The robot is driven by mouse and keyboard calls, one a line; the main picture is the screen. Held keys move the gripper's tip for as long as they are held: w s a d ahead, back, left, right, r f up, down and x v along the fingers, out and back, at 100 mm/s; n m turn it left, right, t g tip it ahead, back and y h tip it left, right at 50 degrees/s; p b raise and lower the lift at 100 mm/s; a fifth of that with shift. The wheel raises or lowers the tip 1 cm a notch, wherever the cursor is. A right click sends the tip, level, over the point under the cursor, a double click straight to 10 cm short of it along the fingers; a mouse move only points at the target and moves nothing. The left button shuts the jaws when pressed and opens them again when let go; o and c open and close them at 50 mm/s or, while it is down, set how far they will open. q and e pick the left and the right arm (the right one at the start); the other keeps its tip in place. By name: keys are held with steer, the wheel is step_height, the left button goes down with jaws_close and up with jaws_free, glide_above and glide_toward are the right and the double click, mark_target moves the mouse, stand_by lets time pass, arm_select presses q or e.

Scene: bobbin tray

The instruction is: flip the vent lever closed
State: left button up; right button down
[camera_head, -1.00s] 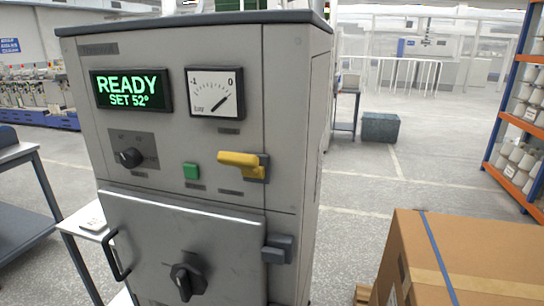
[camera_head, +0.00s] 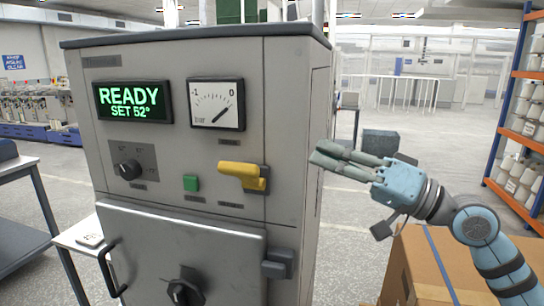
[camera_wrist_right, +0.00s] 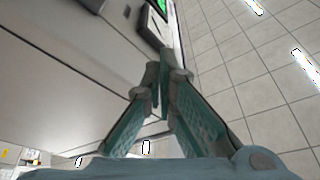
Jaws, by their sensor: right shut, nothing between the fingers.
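The yellow vent lever (camera_head: 240,171) sits on a dark mount at the right of the cabinet's front panel in the head view. Its handle points left and lies about level. My right gripper (camera_head: 318,155) is to the right of the lever, beside the cabinet's right edge and apart from the lever. Its fingers point left and are shut with nothing between them. The right wrist view shows the fingertips (camera_wrist_right: 158,75) together near the panel. The lever is not clear in that view. My left gripper is not in view.
The grey cabinet (camera_head: 292,130) bears a READY display (camera_head: 132,100), a dial gauge (camera_head: 215,104), a green button (camera_head: 191,183) and a black knob (camera_head: 130,168). Below is a door with a handle (camera_head: 110,268) and a latch (camera_head: 278,262). A cardboard box (camera_head: 440,270) stands at lower right.

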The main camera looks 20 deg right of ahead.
mark_target(245, 176)
steer(key=p+x, duration=0.4)
steer(key=x, duration=0.5)
steer(key=shift+w+a+r+p, duration=0.1)
steer(key=shift+r+p, duration=0.15)
steer(key=shift+p, duration=0.1)
steer(key=f, duration=0.1)
steer(key=s+a+f, duration=0.1)
steer(key=f, duration=0.1)
steer(key=shift+s+a+f, duration=0.2)
steer(key=shift+s+a, duration=0.15)
steer(key=shift+a, duration=0.1)
steer(key=shift+f, duration=0.1)
